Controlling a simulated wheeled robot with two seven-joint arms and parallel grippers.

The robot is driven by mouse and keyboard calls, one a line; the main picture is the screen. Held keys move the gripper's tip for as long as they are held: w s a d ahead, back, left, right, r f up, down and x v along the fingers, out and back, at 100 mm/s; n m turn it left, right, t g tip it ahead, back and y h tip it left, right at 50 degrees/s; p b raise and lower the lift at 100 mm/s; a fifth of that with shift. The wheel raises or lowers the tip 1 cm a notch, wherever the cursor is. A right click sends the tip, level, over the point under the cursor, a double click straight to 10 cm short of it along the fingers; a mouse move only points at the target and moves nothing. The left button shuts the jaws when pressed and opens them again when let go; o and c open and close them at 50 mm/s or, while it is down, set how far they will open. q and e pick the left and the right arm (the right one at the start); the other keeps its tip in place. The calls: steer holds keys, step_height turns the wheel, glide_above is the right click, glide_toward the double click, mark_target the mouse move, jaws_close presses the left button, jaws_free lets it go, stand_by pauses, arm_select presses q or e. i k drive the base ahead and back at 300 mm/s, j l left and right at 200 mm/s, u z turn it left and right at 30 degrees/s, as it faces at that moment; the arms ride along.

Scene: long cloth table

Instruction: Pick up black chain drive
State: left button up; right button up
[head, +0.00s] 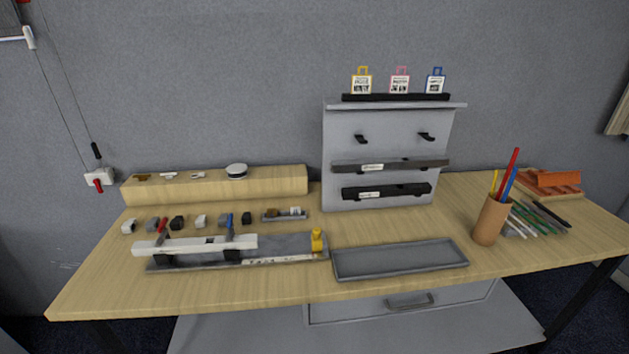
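A long black bar (405,190) with a small white label sits low on the front of an upright grey panel (345,130); it looks like the black chain drive. A similar dark grey bar (415,164) with a label sits just above it. Two empty black pegs stick out higher on the panel. Neither of my grippers is in view, so nothing of mine is seen near the bars.
A grey tray (400,271) lies empty in front of the panel. A white bar (195,244) rests on a grey fixture to the left, with several small parts behind it. A brown pen cup (488,222) stands at right. Bare tabletop lies along the front edge.

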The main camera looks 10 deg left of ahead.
mark_target(176, 224)
steer(key=u, duration=1.4)
